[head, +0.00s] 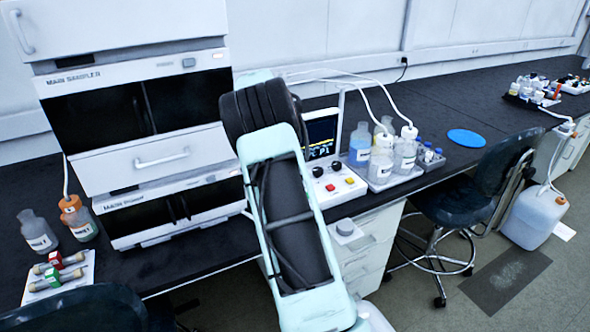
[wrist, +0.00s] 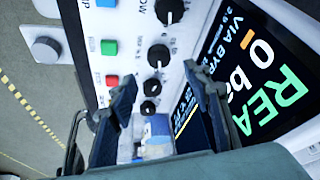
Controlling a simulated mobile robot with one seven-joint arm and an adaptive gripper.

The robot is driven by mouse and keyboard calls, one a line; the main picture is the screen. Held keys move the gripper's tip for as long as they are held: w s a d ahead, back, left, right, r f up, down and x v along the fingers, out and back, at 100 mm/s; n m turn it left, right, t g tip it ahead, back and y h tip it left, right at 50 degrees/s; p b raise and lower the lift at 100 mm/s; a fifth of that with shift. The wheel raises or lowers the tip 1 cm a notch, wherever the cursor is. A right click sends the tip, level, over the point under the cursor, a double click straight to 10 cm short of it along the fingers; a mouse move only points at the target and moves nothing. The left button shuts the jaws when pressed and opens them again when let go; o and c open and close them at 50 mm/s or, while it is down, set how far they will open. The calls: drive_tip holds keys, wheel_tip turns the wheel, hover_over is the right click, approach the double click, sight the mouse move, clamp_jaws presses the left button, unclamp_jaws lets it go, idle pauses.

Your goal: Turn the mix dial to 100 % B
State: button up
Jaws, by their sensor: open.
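In the wrist view a white control panel (wrist: 135,25) carries black dials in a row. The top dial (wrist: 170,10) has a label ending in "OW". Below it are a second dial (wrist: 158,56), a smaller third dial (wrist: 152,87) and another small knob (wrist: 148,107). I cannot read which is the mix dial or its setting. My gripper (wrist: 159,76) is open, its fingers either side of the second and third dials in the picture; no contact is visible. In the head view my arm hides the gripper and part of the panel (head: 336,198).
A lit screen (wrist: 255,80) stands right of the dials, reading "REA" and "VIA BYP". Blue, green and red buttons (wrist: 112,80) line the panel's left. In the head view, bottles (head: 381,158) stand right of the panel, and the stacked instruments (head: 140,160) stand left.

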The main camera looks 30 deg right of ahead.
drive_tip(key=shift+v, duration=2.25)
